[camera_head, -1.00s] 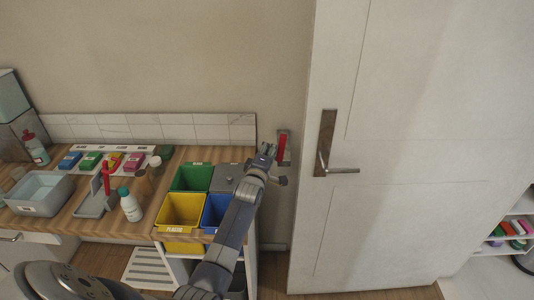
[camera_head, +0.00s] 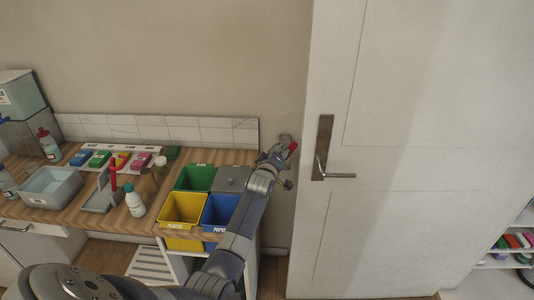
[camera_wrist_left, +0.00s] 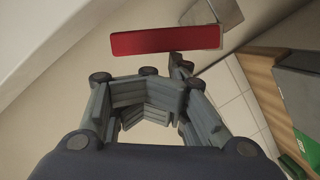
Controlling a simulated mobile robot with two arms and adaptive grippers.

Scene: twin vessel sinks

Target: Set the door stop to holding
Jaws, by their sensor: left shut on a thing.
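The door stop is a red lever (camera_head: 292,147) on a small grey wall plate (camera_head: 285,139), just left of the white door (camera_head: 420,150). The exact contact is hard to see. My right gripper is not in view.
The door has a lever handle (camera_head: 325,160) close to the right of my left gripper. Green, yellow, blue and grey bins (camera_head: 180,208) sit in the counter under my left arm. The counter (camera_head: 135,222) holds bottles, a basin and coloured blocks. Shelves (camera_head: 515,232) stand at far right.

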